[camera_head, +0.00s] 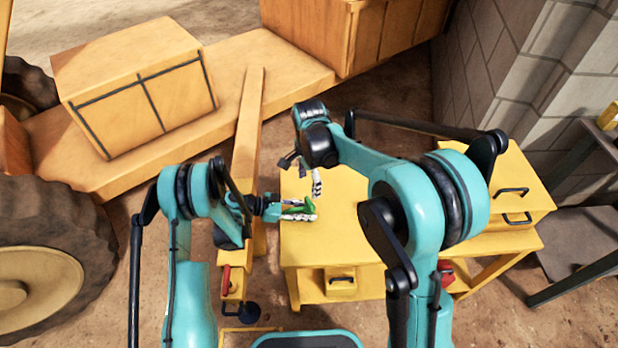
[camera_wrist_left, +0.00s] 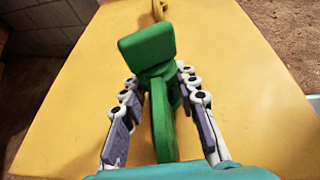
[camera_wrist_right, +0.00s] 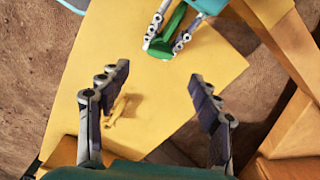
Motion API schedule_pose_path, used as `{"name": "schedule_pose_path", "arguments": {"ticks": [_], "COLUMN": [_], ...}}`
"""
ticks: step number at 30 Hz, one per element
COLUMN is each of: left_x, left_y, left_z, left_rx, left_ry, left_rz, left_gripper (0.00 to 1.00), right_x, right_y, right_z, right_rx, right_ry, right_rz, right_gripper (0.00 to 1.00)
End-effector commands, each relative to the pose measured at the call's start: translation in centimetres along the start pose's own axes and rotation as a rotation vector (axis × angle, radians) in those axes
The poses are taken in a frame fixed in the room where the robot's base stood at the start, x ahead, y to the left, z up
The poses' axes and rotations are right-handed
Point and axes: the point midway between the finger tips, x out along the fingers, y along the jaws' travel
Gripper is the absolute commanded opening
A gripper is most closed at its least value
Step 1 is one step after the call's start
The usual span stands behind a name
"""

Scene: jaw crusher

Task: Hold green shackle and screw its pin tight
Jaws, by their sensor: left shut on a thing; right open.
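The green shackle (camera_head: 309,206) is held over the yellow table (camera_head: 345,235) by my left gripper (camera_head: 300,212), whose fingers are shut on it. In the left wrist view the shackle (camera_wrist_left: 148,50) sits between both fingers, with a wide block-like end beyond the fingertips. My right gripper (camera_head: 304,172) is open and empty above the table. In the right wrist view a small yellow piece (camera_wrist_right: 120,108), possibly the pin, lies on the tabletop, seen between the open fingers, nearer the left one. In the head view I cannot make it out.
A yellow drawer cabinet (camera_head: 510,195) stands on the right of the table. A yellow beam (camera_head: 246,145) runs close to the table's left side. A large wheel (camera_head: 45,265) is at far left, a block wall (camera_head: 560,75) at back right. Bare tabletop surrounds the grippers.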

Motion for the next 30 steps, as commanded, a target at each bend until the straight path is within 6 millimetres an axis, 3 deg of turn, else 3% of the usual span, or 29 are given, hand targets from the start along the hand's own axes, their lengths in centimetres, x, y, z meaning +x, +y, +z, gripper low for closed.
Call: {"name": "schedule_pose_path", "arguments": {"ticks": [9,15,21,29,30], "left_x": [0.0,0.0,0.0,0.0,0.0], "left_y": [0.0,0.0,0.0,0.0,0.0], "left_z": [0.0,0.0,0.0,0.0,0.0], "left_rx": [0.000,0.000,0.000,0.000,0.000], "left_ry": [0.000,0.000,0.000,0.000,0.000], "left_rz": [0.000,0.000,0.000,0.000,0.000], "left_gripper": [0.00,0.00,0.00,0.00,0.00], "right_x": [6.3,9.1,10.3,10.4,10.4], "right_y": [0.0,0.0,0.0,0.0,0.0], "right_z": [0.0,0.0,0.0,0.0,0.0], "right_rx": [0.002,0.003,0.003,0.004,0.004], "right_ry": [0.000,0.000,0.000,0.000,0.000], "right_rz": [0.000,0.000,0.000,0.000,0.000], "right_gripper": [0.64,0.64,0.64,0.64,0.53]}}
